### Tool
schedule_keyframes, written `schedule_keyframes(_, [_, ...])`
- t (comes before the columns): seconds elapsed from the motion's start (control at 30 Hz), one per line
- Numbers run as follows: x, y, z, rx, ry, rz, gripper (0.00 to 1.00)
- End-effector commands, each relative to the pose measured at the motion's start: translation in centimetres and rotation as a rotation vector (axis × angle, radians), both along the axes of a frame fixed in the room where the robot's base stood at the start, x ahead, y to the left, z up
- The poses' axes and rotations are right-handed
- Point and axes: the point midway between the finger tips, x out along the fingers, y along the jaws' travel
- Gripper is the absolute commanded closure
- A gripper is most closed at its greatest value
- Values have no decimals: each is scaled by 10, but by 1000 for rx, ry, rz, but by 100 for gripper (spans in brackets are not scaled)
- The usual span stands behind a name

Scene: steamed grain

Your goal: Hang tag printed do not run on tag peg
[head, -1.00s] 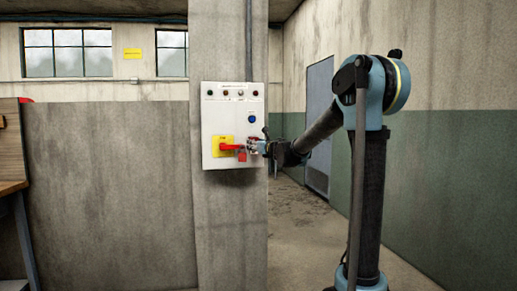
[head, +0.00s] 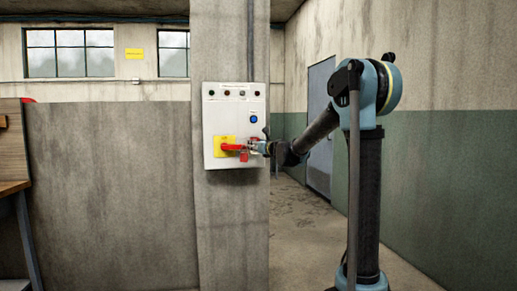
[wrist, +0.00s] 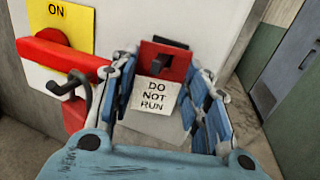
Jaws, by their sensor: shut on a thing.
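The tag (wrist: 157,93) has a red top and a white lower part printed DO NOT RUN. It faces the camera in the wrist view, between the fingers of my gripper (wrist: 165,76), which is shut on it. A dark slot or stub shows on its red top; I cannot tell which. A dark hook-shaped peg (wrist: 69,88) stands out just below the red handle, left of my gripper and apart from the tag. In the head view my gripper (head: 256,147) is at the right side of the panel, and the tag is too small to make out surely.
The red switch handle (wrist: 62,54) crosses a yellow plate (wrist: 66,18) marked ON, close to my left finger. The grey-white panel (head: 219,118), with lamps and a blue button (head: 253,119), is on a concrete pillar (head: 230,225). Open floor lies right of the pillar.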

Motion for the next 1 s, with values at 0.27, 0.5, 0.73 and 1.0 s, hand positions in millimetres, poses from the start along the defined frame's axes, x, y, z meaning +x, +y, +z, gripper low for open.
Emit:
schedule_keyframes(0.27, [0,0,0,0,0,0,70])
schedule_keyframes(0.5, [0,0,0,0,0,1,34])
schedule_keyframes(0.73, [0,0,0,0,0,1,34])
schedule_keyframes(1.0, [-14,-9,0,0,0,0,34])
